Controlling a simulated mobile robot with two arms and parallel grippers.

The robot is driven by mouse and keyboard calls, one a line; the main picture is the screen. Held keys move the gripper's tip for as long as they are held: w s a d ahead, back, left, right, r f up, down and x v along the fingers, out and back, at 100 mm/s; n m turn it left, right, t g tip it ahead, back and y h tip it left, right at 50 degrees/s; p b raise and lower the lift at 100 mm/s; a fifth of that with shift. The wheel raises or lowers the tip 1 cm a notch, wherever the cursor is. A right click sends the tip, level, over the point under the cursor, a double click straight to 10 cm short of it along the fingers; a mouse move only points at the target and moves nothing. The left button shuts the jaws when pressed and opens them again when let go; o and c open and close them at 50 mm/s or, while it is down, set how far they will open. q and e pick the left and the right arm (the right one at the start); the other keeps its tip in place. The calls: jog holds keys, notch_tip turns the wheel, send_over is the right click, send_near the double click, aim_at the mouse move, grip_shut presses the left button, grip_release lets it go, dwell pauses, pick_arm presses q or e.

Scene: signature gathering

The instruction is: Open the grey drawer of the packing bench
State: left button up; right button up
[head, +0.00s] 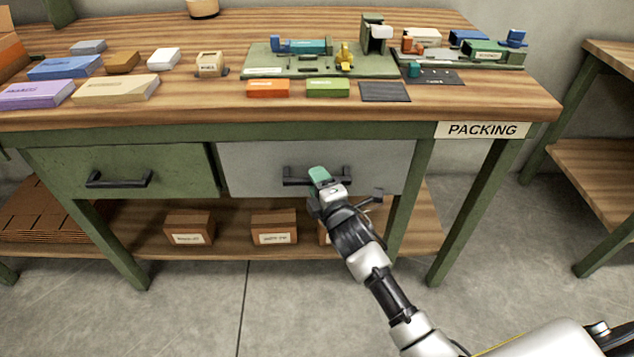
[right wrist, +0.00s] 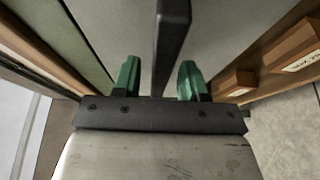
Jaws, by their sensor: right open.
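The grey drawer (head: 248,165) is in the front of the packing bench, right of the green drawer, and looks shut. Its dark bar handle (head: 296,176) runs level across the middle of its face. My right gripper (head: 319,176) is at the handle, in front of the drawer, and hides part of the bar. In the right wrist view the green fingertips of my right gripper (right wrist: 156,80) are apart, with the handle bar (right wrist: 171,45) between them. I see a gap on each side of the bar. My left gripper is not in view.
A green drawer (head: 130,172) with its own handle is to the left. Small cartons (head: 274,226) stand on the lower shelf (head: 226,247). The bench top (head: 205,108) holds boxes, trays and a green fixture board (head: 290,68). A bench leg (head: 408,195) stands right of the drawer.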

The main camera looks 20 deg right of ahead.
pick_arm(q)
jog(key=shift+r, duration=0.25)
pick_arm(e)
jog(key=shift+w, duration=0.3)
grip_shut()
jog(key=shift+s, duration=0.15)
